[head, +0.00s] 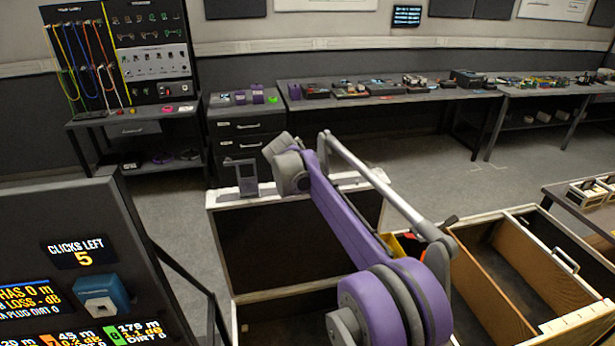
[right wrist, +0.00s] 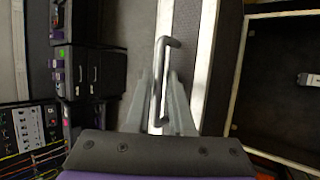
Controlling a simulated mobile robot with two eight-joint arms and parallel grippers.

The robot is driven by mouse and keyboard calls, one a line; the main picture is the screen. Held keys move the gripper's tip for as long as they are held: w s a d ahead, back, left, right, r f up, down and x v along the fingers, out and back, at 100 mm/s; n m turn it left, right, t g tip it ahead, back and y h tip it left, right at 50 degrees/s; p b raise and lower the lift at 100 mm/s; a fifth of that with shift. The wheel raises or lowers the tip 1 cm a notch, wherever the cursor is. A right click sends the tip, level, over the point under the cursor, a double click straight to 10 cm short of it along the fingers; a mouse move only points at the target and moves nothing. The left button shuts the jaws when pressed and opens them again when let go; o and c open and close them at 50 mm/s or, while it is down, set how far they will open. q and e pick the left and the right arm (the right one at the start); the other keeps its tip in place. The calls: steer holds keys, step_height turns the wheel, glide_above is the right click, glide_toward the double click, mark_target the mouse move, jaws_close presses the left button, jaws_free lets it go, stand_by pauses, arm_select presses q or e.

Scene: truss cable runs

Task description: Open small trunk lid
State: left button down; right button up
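The small trunk (head: 212,240) is the dark box with pale rims at the middle of the head view. A dark inner panel (head: 300,235) shows below its far rim; I cannot tell whether this is the lid or a wall. A grey handle (right wrist: 162,85) is fixed along the pale edge in the right wrist view. My right gripper (right wrist: 160,80) has its two grey fingers apart, one on each side of the handle, with small gaps visible. In the head view my purple right arm reaches over the trunk and partly hides it. My left gripper is not in view.
A second trunk with brown dividers (head: 490,285) stands open at right. A black drawer cabinet (head: 245,130) is behind the small trunk. A display stand (head: 70,200) reading "CLICKS LEFT 5" is at left. Long workbenches (head: 400,97) line the back wall; grey floor lies before them.

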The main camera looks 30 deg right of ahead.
steer(key=v, duration=1)
steer(key=shift+a+r, duration=0.25)
steer(key=shift+r, duration=0.05)
steer(key=shift+s, duration=0.1)
